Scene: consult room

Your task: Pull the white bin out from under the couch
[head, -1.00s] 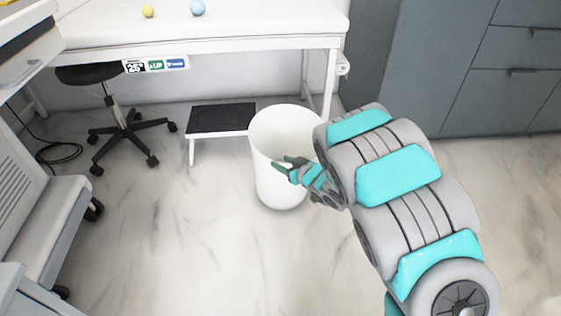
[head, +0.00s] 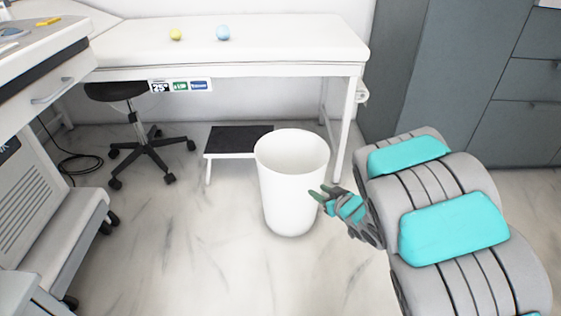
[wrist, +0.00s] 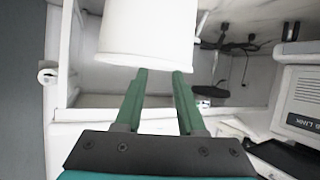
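The white bin (head: 290,190) stands upright on the floor in front of the couch (head: 230,45), its open top facing up. My gripper (head: 318,193) is just to the right of the bin in the head view. In the wrist view the two green fingers of my gripper (wrist: 160,80) are parted with nothing between them. The bin (wrist: 150,28) lies just beyond the fingertips there and looks apart from them.
A black-topped step (head: 236,140) stands behind the bin to the left. A black wheeled stool (head: 140,125) is under the couch. A white cart (head: 50,200) is at left, grey cabinets (head: 450,80) at right. Floor in front of the bin is clear.

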